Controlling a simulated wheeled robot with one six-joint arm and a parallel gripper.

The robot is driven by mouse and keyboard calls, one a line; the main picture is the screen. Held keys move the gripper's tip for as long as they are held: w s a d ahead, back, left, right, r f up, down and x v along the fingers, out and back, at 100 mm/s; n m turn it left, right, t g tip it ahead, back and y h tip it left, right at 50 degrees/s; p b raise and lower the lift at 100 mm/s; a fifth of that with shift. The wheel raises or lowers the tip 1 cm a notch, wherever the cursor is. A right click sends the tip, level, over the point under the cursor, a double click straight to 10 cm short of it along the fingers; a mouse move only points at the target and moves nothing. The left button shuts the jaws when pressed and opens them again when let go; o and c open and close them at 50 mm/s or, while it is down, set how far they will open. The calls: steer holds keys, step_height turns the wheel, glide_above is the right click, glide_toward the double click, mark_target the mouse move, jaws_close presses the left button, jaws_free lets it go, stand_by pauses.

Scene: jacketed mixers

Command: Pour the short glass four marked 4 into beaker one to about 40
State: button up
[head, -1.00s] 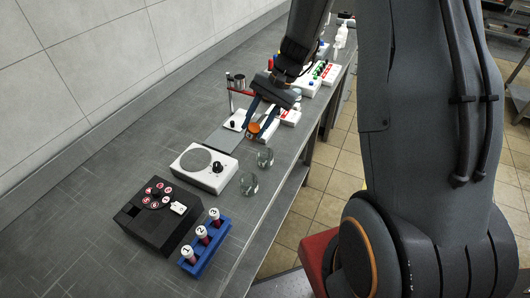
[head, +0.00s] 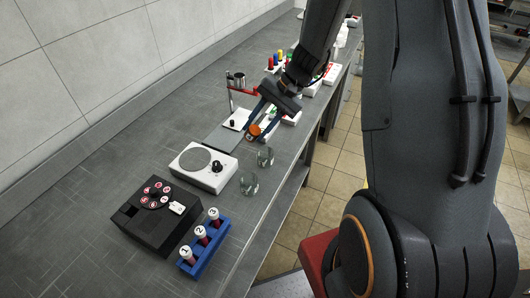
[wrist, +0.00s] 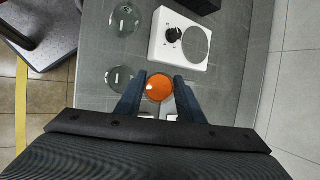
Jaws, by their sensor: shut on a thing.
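My gripper (head: 262,124) is shut on a small glass of orange liquid (head: 254,131), held above the bench. In the wrist view the orange surface (wrist: 160,87) shows from above between the fingers (wrist: 158,98); no mark 4 is readable. Two clear glass beakers stand on the bench near its front edge: one closer to my gripper (head: 264,157), one farther along toward the blue rack (head: 249,183). Both show in the wrist view, the nearer one (wrist: 120,78) just left of the held glass, the other (wrist: 125,20) above. I cannot read which is beaker one.
A white stirrer with a black knob (head: 187,164) stands beside the beakers. A black box with numbered red caps (head: 143,222) and a blue rack of numbered vials (head: 211,252) are nearer. A stand with a metal cup (head: 236,80) is behind the gripper.

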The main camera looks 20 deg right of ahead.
steer(key=shift+f+t+y+b, duration=0.6)
steer(key=shift+f+y+b, duration=0.15)
steer(key=shift+b, duration=1.8)
steer(key=shift+s+d+f+n+t+y+b, duration=0.1)
steer(key=shift+f+n+t+y+b, duration=0.25)
steer(key=shift+b, duration=1.1)
steer(key=shift+s+d+f+n+t+y+b, duration=0.15)
steer(key=shift+t+y+b, duration=0.4)
steer(key=shift+b, duration=0.85)
stand_by(2.6)
